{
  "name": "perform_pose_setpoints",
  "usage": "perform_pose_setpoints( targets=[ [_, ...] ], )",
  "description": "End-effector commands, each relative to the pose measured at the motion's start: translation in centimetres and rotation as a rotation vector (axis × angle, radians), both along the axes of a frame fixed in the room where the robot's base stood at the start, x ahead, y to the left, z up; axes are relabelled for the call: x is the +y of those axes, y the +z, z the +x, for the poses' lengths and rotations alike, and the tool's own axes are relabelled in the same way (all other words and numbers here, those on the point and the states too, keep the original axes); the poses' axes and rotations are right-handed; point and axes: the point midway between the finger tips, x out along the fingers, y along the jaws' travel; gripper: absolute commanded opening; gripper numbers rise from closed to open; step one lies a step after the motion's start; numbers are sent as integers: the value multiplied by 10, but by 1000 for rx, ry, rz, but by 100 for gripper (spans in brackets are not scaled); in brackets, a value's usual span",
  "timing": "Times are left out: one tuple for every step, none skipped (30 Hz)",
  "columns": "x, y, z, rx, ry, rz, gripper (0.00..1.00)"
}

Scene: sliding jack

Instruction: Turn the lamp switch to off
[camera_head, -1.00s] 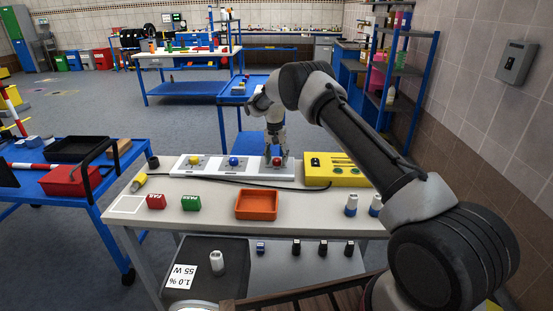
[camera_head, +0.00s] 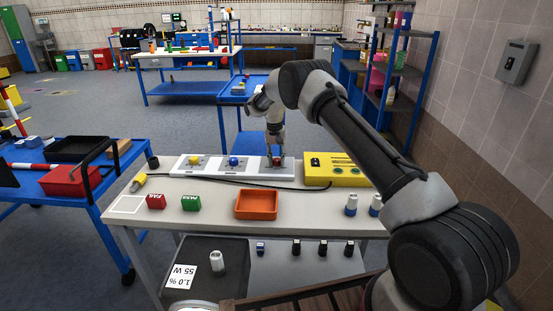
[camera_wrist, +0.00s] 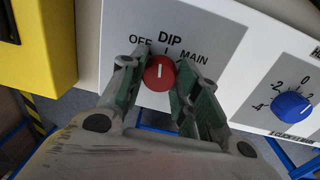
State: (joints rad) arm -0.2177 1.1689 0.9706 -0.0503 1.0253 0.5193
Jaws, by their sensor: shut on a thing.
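The lamp switch is a red round knob (camera_wrist: 159,76) on a grey plate marked OFF, DIP and MAIN in the wrist view. Its white mark points roughly straight up the picture, between the OFF and DIP labels; I cannot tell exactly which it lines up with. My gripper (camera_wrist: 161,68) is shut on the knob, with one finger on its left and one on its right. In the head view the red knob (camera_head: 276,162) shows under my gripper (camera_head: 276,156), at the right end of the white panel.
A blue knob with a number scale (camera_wrist: 291,106) sits right of the switch in the wrist view. A yellow box (camera_head: 338,171) stands close right of the panel (camera_head: 225,177) in the head view. An orange tray (camera_head: 256,214) lies in front. A black cable runs along the panel's front.

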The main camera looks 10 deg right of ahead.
Motion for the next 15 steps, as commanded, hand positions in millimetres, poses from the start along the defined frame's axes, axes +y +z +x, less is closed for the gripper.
perform_pose_setpoints(
  targets=[
    [0,0,0,1,37,0,8],
    [0,0,0,1,62,0,8],
    [0,0,-1,1,98,-1,8],
    [0,0,-1,1,124,-1,8],
    [0,0,-1,2,150,-1,8],
    [0,0,-1,1,185,-1,8],
    [0,0,-1,2,211,-1,8],
    [0,0,-1,1,237,-1,8],
    [0,0,-1,1,269,-1,8],
    [0,0,-1,2,294,-1,8],
    [0,0,-1,1,316,-1,8],
    [0,0,-1,1,346,-1,8],
    [0,0,-1,1,368,-1,8],
    [0,0,-1,1,389,-1,8],
    [0,0,-1,1,415,-1,8]
  ],
)
